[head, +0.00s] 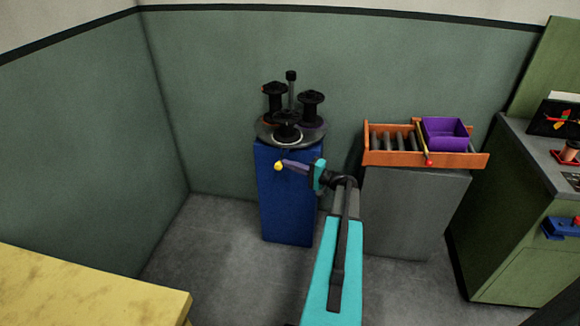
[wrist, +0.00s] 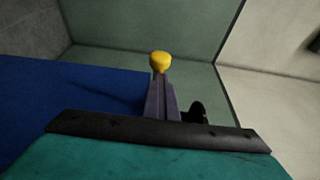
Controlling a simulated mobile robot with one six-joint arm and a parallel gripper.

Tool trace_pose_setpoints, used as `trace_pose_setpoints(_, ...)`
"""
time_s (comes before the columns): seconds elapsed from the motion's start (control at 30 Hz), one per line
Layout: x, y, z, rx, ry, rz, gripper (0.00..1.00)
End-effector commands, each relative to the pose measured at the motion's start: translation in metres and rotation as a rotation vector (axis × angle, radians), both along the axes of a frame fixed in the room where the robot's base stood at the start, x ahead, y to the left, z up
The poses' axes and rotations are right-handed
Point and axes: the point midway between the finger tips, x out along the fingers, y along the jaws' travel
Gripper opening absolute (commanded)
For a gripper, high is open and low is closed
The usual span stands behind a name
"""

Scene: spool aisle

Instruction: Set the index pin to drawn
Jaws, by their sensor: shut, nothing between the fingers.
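The index pin's yellow knob (head: 278,167) shows at the upper front of the blue pedestal (head: 285,205). In the wrist view the knob (wrist: 160,62) is straight beyond my fingertips. My gripper (head: 287,164) reaches in from the right with its purple-grey fingers together and nothing between them. The fingers (wrist: 160,84) overlap the knob's lower edge in the wrist view, so I cannot tell whether they touch it. The pin's shaft is hidden, and I cannot tell how far out it stands.
A round carousel (head: 263,132) with several black spools (head: 311,105) tops the pedestal. To the right, a grey cabinet (head: 415,210) bears an orange roller tray (head: 385,157) and a purple bin (head: 445,134). A green bench (head: 510,220) stands far right, a yellow table (head: 80,290) front left.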

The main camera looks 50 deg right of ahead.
Motion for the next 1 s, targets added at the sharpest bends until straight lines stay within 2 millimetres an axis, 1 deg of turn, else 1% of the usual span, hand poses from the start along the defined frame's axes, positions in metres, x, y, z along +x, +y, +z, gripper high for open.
trace_pose_setpoints(0.03, 0.005, -0.003, -0.003, -0.001, 0.001, 0.006, 0.0)
trace_pose_setpoints(0.33, 0.015, -0.032, -0.001, 0.001, -0.003, -0.015, 0.0)
trace_pose_setpoints(0.4, 0.003, -0.032, 0.0, 0.002, -0.003, -0.018, 0.0)
trace_pose_setpoints(0.57, -0.016, -0.036, 0.001, 0.001, -0.004, -0.018, 0.0)
trace_pose_setpoints(0.8, -0.05, -0.044, 0.001, 0.0, -0.004, -0.018, 0.0)
trace_pose_setpoints(1.0, -0.073, -0.049, 0.001, 0.0, -0.004, -0.017, 0.0)
